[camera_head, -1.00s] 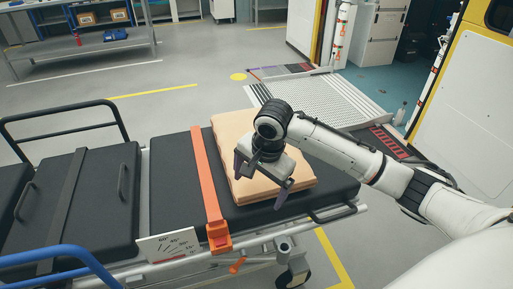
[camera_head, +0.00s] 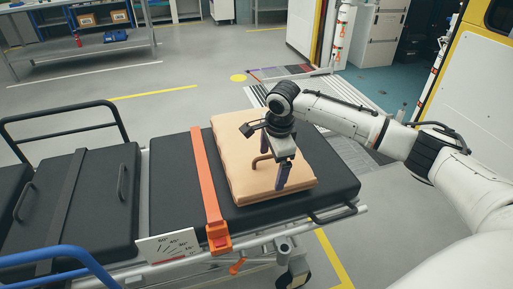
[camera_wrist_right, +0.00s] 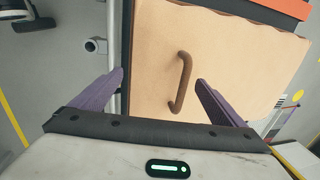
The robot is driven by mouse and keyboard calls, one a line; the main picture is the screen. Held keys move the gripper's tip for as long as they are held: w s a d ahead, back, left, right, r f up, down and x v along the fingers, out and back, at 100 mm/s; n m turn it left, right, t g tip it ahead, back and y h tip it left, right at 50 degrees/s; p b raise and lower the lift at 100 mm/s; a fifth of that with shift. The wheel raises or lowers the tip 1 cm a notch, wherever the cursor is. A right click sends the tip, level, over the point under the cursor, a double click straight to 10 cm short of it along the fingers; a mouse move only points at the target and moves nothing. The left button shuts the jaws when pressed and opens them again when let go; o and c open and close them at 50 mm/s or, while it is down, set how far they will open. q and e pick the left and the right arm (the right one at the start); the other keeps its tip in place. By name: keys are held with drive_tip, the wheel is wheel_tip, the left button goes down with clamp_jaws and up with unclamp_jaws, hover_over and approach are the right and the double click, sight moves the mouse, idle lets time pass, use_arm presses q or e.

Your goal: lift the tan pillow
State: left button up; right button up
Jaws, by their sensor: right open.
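The tan pillow (camera_head: 230,150) lies flat on the black stretcher mattress (camera_head: 335,187), at its right end. A brown handle (camera_head: 262,160) stands on the pillow's top. In the right wrist view the pillow (camera_wrist_right: 225,60) fills the middle, with the handle (camera_wrist_right: 182,82) upright in the picture. My right gripper (camera_head: 265,170) is open above the pillow. In the wrist view its purple fingertips (camera_wrist_right: 160,76) are apart, one on each side of the handle, with nothing between them gripped. The handle is partly hidden by the gripper in the head view. My left gripper is not in view.
An orange strap (camera_head: 205,175) crosses the mattress left of the pillow. A metal side rail (camera_head: 345,212) runs along the near edge. A white angle card (camera_head: 168,246) hangs at the front. A ramp (camera_head: 350,150) and a yellow-edged vehicle (camera_head: 475,90) stand behind and right.

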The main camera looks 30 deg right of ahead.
drive_tip(key=shift+w+f, duration=0.2)
drive_tip(key=shift+f, duration=0.8)
drive_tip(key=c, duration=1.8)
drive_tip(key=shift+r, duration=0.1)
drive_tip(key=shift+c, duration=0.7)
